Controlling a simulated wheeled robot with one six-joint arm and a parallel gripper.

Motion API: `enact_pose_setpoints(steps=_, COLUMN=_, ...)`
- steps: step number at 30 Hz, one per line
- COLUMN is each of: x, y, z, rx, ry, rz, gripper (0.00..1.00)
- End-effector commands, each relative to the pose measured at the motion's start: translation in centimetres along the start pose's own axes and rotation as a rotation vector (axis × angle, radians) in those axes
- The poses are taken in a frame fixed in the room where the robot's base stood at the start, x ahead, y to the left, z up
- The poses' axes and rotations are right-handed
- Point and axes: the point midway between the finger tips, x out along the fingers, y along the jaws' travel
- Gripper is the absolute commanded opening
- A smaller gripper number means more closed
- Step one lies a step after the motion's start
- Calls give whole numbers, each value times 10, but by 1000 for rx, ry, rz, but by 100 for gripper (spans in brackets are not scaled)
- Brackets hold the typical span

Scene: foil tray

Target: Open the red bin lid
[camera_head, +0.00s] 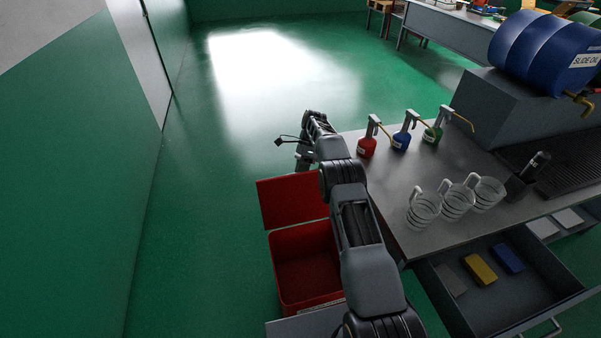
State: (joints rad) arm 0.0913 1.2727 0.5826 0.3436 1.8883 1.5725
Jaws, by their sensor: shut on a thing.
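The red bin (304,235) stands on the floor left of the workbench, with its open top and inside showing. Its red lid (287,203) is raised at the far side of the bin, tilted up away from the opening. My gripper (304,162) is at the lid's upper right edge and is shut on it. My arm hides the lid's right end and part of the bin's right side, and the fingertips are small and partly hidden.
The workbench (400,222) on the right holds red, blue and green oil cans, several clear jugs (423,211) and a blue drum (545,52). An open drawer (487,313) juts out at lower right. The green floor left of the bin is clear up to the wall.

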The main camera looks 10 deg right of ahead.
Motion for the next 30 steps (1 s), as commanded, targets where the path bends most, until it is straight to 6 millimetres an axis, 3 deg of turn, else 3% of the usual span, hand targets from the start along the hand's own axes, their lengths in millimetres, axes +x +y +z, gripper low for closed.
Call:
enact_pose_setpoints(steps=1, x=8, y=-4, z=-7, rx=8, ry=4, rz=10, gripper=18)
enact_pose_setpoints(steps=8, x=7, y=-2, z=-2, rx=2, ry=5, rz=9, gripper=40)
enact_pose_setpoints(steps=20, x=-3, y=3, z=2, rx=1, ry=4, rz=6, gripper=40)
enact_pose_setpoints(steps=24, x=-20, y=16, z=10, rx=-1, ry=6, rz=5, gripper=40)
enact_pose_setpoints(steps=30, x=-25, y=40, z=12, rx=2, ry=4, rz=8, gripper=40)
